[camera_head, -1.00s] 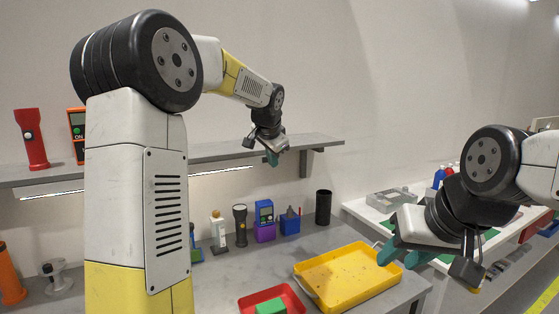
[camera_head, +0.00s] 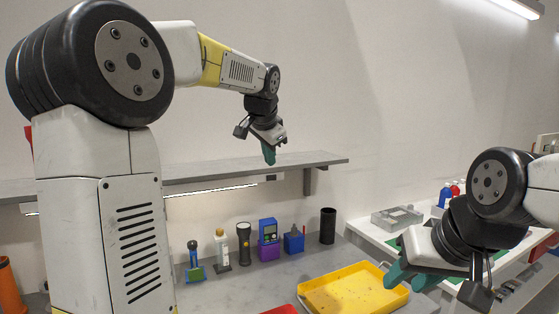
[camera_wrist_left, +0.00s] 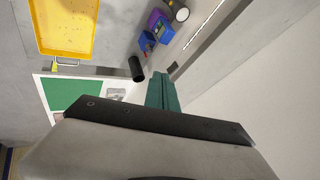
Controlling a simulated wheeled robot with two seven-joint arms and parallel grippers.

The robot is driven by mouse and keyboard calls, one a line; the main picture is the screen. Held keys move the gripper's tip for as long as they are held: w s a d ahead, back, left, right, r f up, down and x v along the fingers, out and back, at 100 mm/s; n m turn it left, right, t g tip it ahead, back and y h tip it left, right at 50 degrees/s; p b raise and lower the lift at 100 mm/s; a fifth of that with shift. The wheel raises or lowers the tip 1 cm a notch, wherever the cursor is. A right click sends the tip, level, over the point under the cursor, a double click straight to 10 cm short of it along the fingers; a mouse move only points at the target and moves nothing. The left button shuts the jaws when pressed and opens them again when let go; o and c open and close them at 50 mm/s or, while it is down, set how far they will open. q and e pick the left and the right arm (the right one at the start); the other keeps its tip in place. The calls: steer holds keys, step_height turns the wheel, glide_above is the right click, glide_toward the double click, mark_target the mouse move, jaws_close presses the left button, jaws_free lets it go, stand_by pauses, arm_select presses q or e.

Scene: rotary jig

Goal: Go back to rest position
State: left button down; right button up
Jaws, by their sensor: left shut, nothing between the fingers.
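My left gripper (camera_head: 269,153) hangs in front of the wall shelf with its teal fingers pointing down. Its fingers are together and hold nothing; they also show in the left wrist view (camera_wrist_left: 162,90). My right gripper (camera_head: 405,278) is at the right, its teal fingers pointing left, close to the right edge of the yellow tray (camera_head: 345,306) in the picture. I see two teal fingertips on it, but I cannot tell if they are apart or closed on anything.
The wall shelf (camera_head: 330,160) runs behind my left arm. A black cup (camera_head: 327,226), a blue bin (camera_head: 294,241), a blue-and-purple device (camera_head: 268,238), a flashlight (camera_head: 244,243) and a bottle (camera_head: 221,249) stand along the back of the grey table. A red tray (camera_head: 281,310) is at the bottom edge.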

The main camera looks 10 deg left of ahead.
arm_select(q)
steer(key=shift+s, duration=0.1)
steer(key=s+f+n+h, duration=0.1)
steer(key=s+f+n, duration=0.3)
steer(key=s, duration=1.1)
steer(key=s+f+n+g+h, duration=0.1)
steer(key=s+f+n, duration=0.3)
steer(key=s+f, duration=0.5)
steer(key=s, duration=0.6)
steer(key=shift+s+d+f, duration=0.2)
steer(key=shift+s, duration=0.05)
